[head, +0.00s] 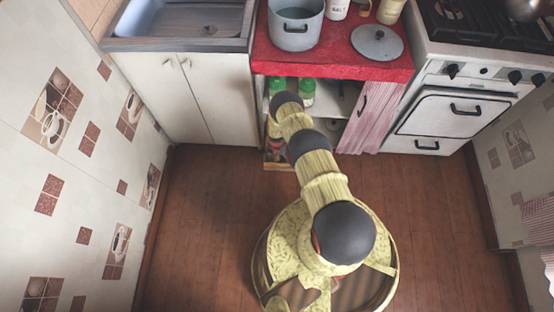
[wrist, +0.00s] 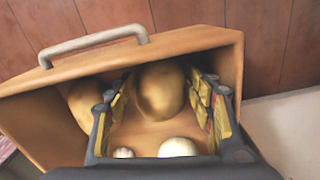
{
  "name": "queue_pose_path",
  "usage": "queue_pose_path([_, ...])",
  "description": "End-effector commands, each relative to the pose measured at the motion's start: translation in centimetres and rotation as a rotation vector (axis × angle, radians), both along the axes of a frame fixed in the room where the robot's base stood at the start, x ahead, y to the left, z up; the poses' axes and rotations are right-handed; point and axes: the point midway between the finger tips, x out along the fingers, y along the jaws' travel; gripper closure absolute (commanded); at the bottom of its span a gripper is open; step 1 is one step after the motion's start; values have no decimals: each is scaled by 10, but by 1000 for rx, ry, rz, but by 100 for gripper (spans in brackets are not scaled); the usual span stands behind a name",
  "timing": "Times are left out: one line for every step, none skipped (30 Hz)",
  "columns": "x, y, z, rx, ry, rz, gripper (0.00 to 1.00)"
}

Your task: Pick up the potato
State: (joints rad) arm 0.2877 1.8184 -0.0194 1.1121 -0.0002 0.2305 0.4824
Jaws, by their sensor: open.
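A brown potato (wrist: 161,90) lies inside a wooden box (wrist: 190,42) in the wrist view. My gripper (wrist: 160,82) is open, with one finger on each side of this potato in the picture. I cannot tell whether the fingers touch it. A second rounded brown item, like another potato (wrist: 84,102), lies to the left, partly hidden by the left finger. In the head view my arm hides most of the gripper and box, and no potato can be made out.
Two pale round items, a larger one (wrist: 178,147) and a smaller one (wrist: 123,153), lie in the box near my gripper. The box has a grey handle (wrist: 95,44). Green-topped containers (head: 307,90) stand in the open cabinet. A striped curtain (head: 372,115) hangs right of it.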

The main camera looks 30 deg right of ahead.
Motion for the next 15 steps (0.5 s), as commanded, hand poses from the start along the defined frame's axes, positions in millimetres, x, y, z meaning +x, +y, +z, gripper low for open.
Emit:
queue_pose_path([0,0,0,0,0,0,46])
queue_pose_path([0,0,0,0,0,0,46])
queue_pose_path([0,0,1,0,0,0,46])
queue_pose_path([0,0,1,0,0,0,46])
queue_pose_path([0,0,1,0,0,0,46])
queue_pose_path([0,0,1,0,0,0,48])
queue_pose_path([0,0,1,0,0,0,49])
queue_pose_path([0,0,1,0,0,0,51])
queue_pose_path([0,0,1,0,0,0,53])
queue_pose_path([0,0,1,0,0,0,55])
queue_pose_path([0,0,1,0,0,0,57])
queue_pose_path([0,0,1,0,0,0,59])
queue_pose_path([0,0,1,0,0,0,61])
queue_pose_path([0,0,1,0,0,0,62])
queue_pose_path([0,0,1,0,0,0,65])
